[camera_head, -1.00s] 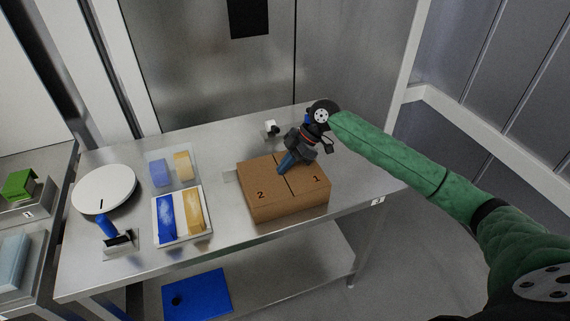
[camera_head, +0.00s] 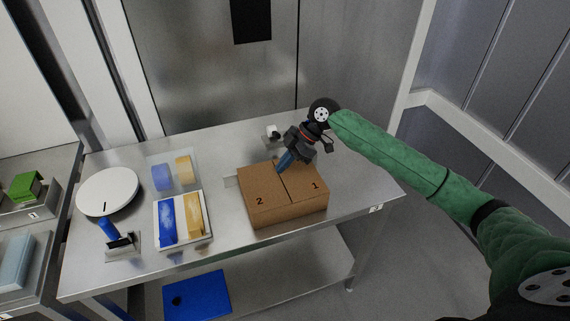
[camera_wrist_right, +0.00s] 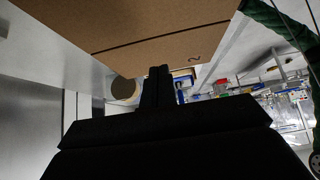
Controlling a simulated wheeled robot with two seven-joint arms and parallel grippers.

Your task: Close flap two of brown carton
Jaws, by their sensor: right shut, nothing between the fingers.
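The brown carton (camera_head: 288,212) stands on the steel table. Its top shows two flaps, both lying flat or nearly flat: flap two (camera_head: 258,187) on the left and flap one (camera_head: 308,180) on the right, with a dark seam between them. In the right wrist view, flap two (camera_wrist_right: 205,46) with its number appears upside down. My right gripper (camera_head: 283,164) is shut and empty, its blue fingertips at the carton's far top edge near the seam. Whether they touch the carton is unclear. The fingers also show in the right wrist view (camera_wrist_right: 158,88). My left gripper is not in view.
Left of the carton lies a white tray (camera_head: 183,244) with blue and yellow pieces. A round white plate (camera_head: 107,191) and a blue-handled tool (camera_head: 112,233) are further left. A small white object (camera_head: 273,133) stands behind the carton. The table's right end is clear.

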